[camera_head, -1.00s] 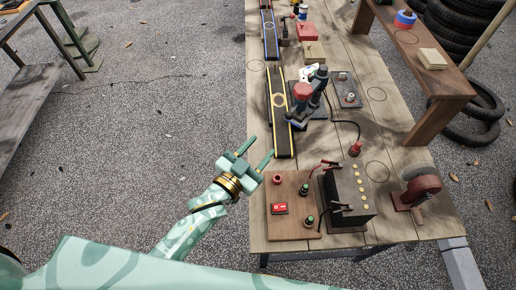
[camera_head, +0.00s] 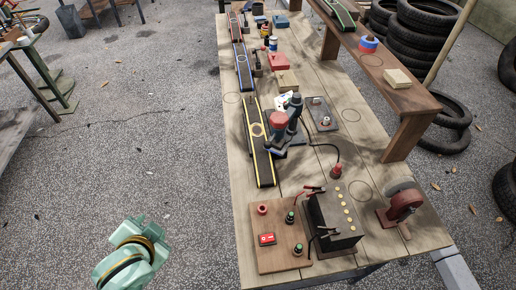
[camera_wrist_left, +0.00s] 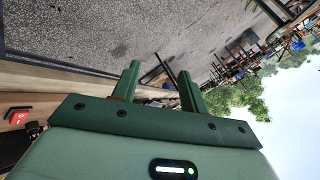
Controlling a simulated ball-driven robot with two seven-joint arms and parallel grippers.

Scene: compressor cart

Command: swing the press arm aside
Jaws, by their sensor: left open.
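The press stands on the bench around the yellow-edged black track. Its dark arm (camera_head: 276,147) with a red round head (camera_head: 279,122) reaches left over the track from a dark upright post (camera_head: 294,108). Whether the arm touches the track cannot be told. My left gripper (camera_wrist_left: 158,78) is open in the wrist view, with two green fingers apart and nothing between them. In the head view only the pale green end of my left arm shows, at the lower left, off the bench and well away from the press; the fingertips are not clear there. My right gripper is not in view.
A wooden board (camera_head: 270,252) with a red switch and a dark terminal block (camera_head: 334,218) with clips stand at the bench's near end. A red-and-grey grinder (camera_head: 402,203) sits to their right. A cable runs beside the press. Open gravel lies left of the bench.

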